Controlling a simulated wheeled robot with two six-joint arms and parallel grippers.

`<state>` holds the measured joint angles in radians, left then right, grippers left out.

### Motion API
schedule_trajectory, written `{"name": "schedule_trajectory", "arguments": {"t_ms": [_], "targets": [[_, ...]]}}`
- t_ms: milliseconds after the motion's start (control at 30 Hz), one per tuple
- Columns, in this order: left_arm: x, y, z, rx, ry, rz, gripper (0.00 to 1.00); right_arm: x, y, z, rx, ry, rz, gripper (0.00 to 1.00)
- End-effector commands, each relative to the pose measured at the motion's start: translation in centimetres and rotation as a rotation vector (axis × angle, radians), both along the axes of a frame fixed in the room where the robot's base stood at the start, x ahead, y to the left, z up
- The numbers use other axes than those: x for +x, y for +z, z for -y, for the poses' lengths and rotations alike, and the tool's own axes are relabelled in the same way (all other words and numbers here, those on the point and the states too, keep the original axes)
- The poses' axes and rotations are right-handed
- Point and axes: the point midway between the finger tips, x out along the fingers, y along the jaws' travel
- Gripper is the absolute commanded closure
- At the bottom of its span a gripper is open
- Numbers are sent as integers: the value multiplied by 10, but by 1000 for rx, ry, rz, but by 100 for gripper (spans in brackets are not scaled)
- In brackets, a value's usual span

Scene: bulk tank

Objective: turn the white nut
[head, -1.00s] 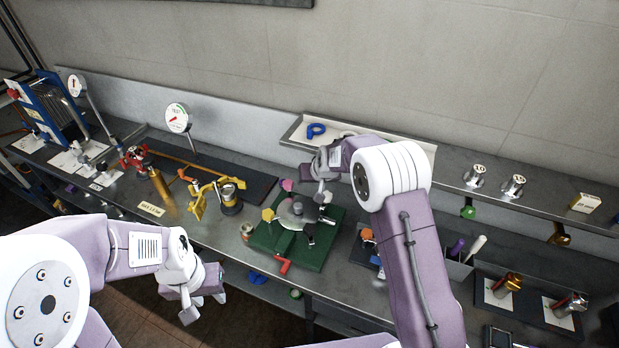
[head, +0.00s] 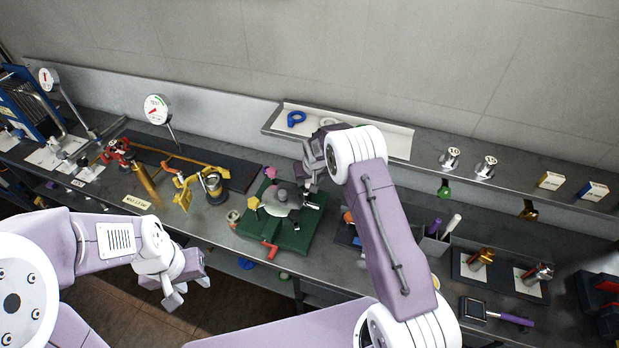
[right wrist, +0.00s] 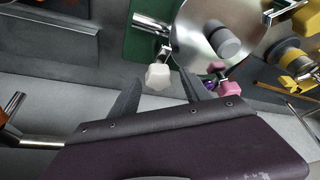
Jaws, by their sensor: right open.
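The white nut (right wrist: 158,76) shows in the right wrist view on a short stem at the edge of a round metal plate (right wrist: 205,28). My right gripper (right wrist: 162,79) is open, with its two dark fingers apart and the nut in line with the gap between their tips. I see no contact. In the head view my right gripper (head: 310,186) is at the right back side of the plate, over the green base (head: 300,240), and I cannot make out the white nut there. My left gripper (head: 187,291) is open and empty in front of the bench.
A pink knob (right wrist: 230,90) is close beside the right-hand finger. A yellow knob (head: 253,202) and a red handle (head: 270,249) are on the same fixture. A yellow fixture (head: 195,186) stands to the left. A tray with a blue ring (head: 296,118) is on the back shelf.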

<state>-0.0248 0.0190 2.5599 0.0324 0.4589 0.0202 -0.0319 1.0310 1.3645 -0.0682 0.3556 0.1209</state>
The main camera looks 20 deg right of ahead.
Motion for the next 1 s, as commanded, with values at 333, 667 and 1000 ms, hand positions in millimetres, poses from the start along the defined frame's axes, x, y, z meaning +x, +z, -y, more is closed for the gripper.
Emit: {"name": "schedule_trajectory", "arguments": {"t_ms": [333,667,1000], "targets": [[0,0,0,0,0,0,64,0,0,0,0,0,1,92],[0,-8,0,0,0,0,64,1,-2,-1,0,-30,3,100],[0,-50,0,0,0,0,64,2,-6,-2,0,-248,7,100]]}}
